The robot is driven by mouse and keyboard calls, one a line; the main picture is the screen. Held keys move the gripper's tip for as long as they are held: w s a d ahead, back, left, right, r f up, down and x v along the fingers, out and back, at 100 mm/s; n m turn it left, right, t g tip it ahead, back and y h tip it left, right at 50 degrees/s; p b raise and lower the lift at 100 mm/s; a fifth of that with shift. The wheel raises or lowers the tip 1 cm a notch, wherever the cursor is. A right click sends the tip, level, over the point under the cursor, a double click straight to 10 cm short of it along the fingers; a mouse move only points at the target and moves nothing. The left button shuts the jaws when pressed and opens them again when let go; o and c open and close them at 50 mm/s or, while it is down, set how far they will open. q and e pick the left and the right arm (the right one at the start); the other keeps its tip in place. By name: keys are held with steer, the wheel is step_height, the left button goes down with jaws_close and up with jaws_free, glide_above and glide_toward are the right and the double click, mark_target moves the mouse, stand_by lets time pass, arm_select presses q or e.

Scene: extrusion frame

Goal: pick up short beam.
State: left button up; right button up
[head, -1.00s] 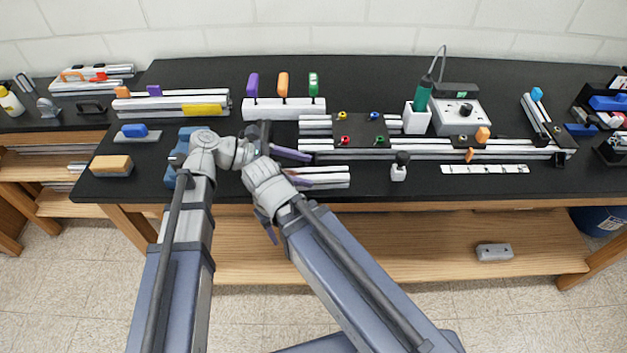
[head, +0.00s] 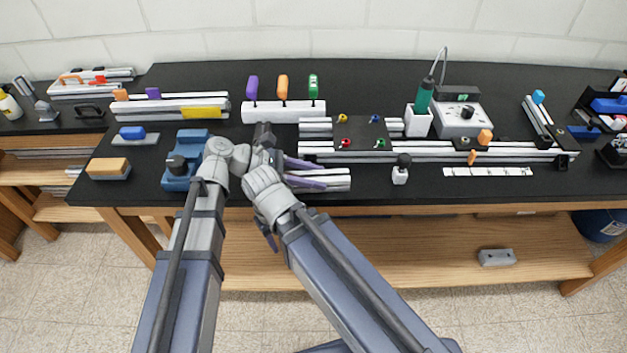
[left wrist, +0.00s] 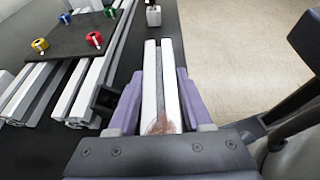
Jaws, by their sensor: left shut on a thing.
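The short beam (head: 338,178) is a pale metal bar with a dark slot along its length. It lies near the table's front edge, just in front of the long rails. My left gripper (head: 305,173) is shut on it near its left end, with one purple finger along each long side. In the left wrist view, the short beam (left wrist: 151,75) runs away between the purple fingers of the left gripper (left wrist: 158,100). The beam's near end is partly hidden by the gripper body. Its underside is hidden, so I cannot tell whether it touches the table.
Long rails (head: 450,152) with a black plate (head: 358,133) lie just behind the beam. A blue fixture (head: 178,178) is left of my wrist. The front edge is close.

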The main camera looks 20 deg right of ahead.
mark_target(314, 176)
arm_select(q)
jaws_close()
steer(key=shift+r, duration=0.15)
step_height(314, 176, up, 10)
steer(key=p, duration=1)
